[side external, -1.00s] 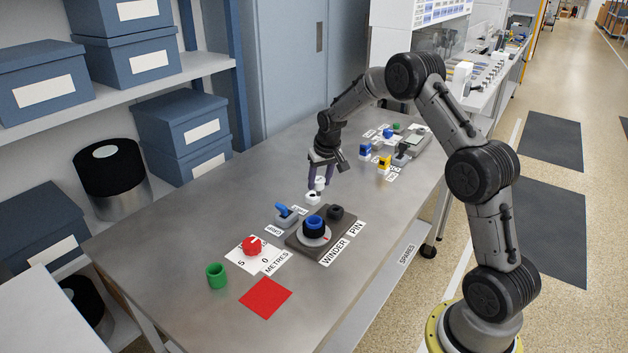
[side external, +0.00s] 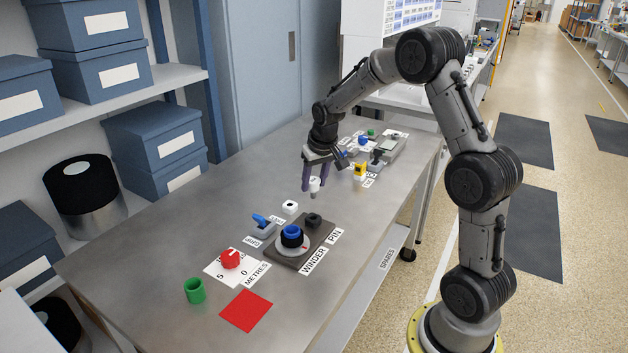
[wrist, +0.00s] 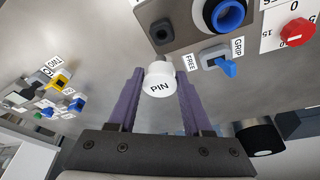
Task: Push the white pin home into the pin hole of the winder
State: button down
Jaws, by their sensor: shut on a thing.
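My gripper (side external: 314,183) is shut on the white pin (side external: 315,186), which hangs upright above the bench with its narrow grey tip down. In the wrist view the pin (wrist: 160,80), its top lettered PIN, sits between my two purple fingers. The winder (side external: 285,258) is a dark plate with a blue-and-black hub (side external: 291,235) on a pale disc. Its pin hole is in the dark round boss (side external: 313,220) beside the PIN label. The boss (wrist: 162,32) also shows beyond the pin in the wrist view. The pin is clear of the boss, above and behind it.
A red knob (side external: 231,259), green cup (side external: 195,290) and red square (side external: 246,310) lie nearer. A yellow part (side external: 360,172) is farther back.

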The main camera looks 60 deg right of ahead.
aim_at(315, 192)
jog(key=shift+f, duration=2.7)
jog(key=shift+f, duration=1.65)
jog(key=shift+c, duration=1.2)
grip_release()
jog(key=v, duration=1.3)
jog(key=shift+r, duration=0.4)
